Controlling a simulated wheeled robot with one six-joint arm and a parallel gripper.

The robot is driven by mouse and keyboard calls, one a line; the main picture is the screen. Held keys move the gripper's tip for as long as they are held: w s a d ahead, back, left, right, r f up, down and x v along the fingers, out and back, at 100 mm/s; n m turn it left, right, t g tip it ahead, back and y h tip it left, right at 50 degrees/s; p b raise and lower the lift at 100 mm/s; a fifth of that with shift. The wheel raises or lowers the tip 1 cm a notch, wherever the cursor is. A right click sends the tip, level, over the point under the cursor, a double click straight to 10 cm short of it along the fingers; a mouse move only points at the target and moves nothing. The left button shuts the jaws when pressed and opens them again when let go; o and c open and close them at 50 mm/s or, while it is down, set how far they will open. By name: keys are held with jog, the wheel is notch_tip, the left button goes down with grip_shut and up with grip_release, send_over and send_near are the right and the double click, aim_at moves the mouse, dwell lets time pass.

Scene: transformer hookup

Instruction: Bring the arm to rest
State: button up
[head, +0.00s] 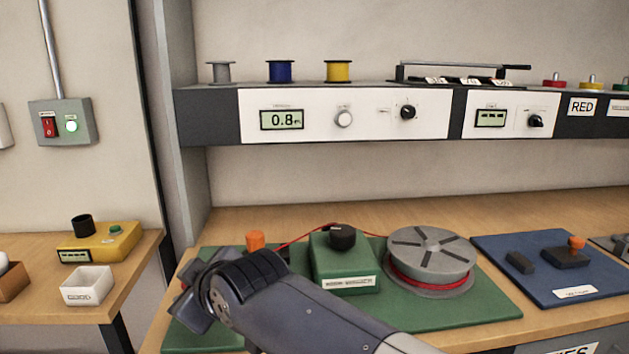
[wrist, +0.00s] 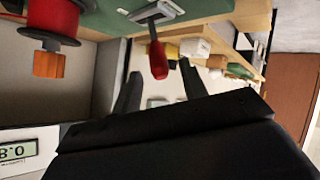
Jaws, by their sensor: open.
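My gripper (head: 187,302) is at the left end of the green mat (head: 470,321) in the head view, with my arm reaching in from the bottom. In the wrist view my gripper (wrist: 160,88) shows two dark fingers standing apart, with nothing held between them. A tool with a red handle (wrist: 157,60) shows beyond the fingers, and I cannot tell its exact distance. My forearm hides part of the mat in the head view.
On the mat are a green box with a black knob (head: 342,237) and a grey reel with red wire (head: 430,258). A blue mat (head: 560,285) lies right. A side table at left holds a yellow device (head: 98,243) and a white tray (head: 88,285).

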jog(key=p+v, duration=0.1)
jog(key=v, duration=0.6)
jog(key=b+x, duration=0.2)
jog(key=x, duration=0.9)
jog(key=shift+r+p, duration=0.45)
jog(key=shift+p, duration=0.35)
jog(key=shift+w+d+r+m+g+p, duration=0.1)
jog(key=shift+w+m+g+p, duration=0.25)
jog(key=shift+p, duration=0.3)
jog(key=shift+w+g+p, duration=0.15)
jog(key=shift+g+p, duration=0.15)
jog(key=shift+g, duration=0.05)
